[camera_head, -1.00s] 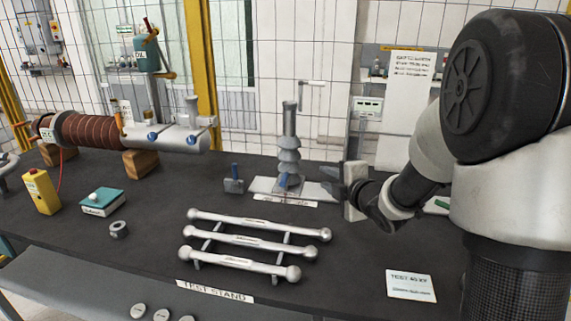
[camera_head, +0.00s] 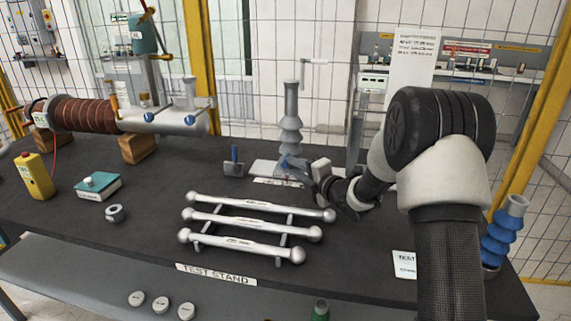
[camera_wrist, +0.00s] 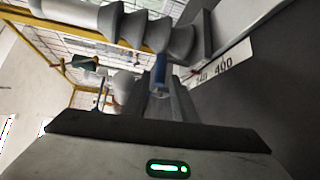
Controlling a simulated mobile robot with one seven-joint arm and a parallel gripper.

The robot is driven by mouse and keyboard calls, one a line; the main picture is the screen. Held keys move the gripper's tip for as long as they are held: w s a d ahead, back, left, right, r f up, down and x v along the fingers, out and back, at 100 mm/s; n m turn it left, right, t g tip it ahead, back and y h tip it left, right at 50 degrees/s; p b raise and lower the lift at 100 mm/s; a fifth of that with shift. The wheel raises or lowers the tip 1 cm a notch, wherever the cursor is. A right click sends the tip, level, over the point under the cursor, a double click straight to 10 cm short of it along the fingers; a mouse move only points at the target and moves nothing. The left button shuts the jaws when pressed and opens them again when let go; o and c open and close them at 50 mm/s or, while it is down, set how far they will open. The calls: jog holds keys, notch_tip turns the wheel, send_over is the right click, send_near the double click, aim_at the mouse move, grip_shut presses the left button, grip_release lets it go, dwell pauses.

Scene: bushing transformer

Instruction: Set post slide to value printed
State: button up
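The grey ribbed post (camera_head: 290,130) stands upright on a pale slide base (camera_head: 262,168) at the back middle of the bench. A printed scale strip (camera_head: 280,182) runs along the front of the base; in the wrist view the strip (camera_wrist: 222,64) shows numbers, one looking like 400. A blue handle (camera_wrist: 160,70) is at the post's foot. My gripper (camera_head: 302,168) is at the handle from the right, with its fingers close around or beside it; contact and finger gap are unclear. A white card (camera_head: 404,264) with "TEST" lettering lies at the front right, partly hidden by my arm.
Three silver bars (camera_head: 240,228) lie on a rack in front of the post. A small grey block with a blue handle (camera_head: 234,166) stands left of the base. A blue ribbed insulator (camera_head: 502,232) stands at the right edge. Wire fencing is behind.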

aim_at(285, 162)
jog(key=x, duration=0.5)
jog(key=shift+w+a, duration=0.25)
jog(key=shift+w, duration=0.05)
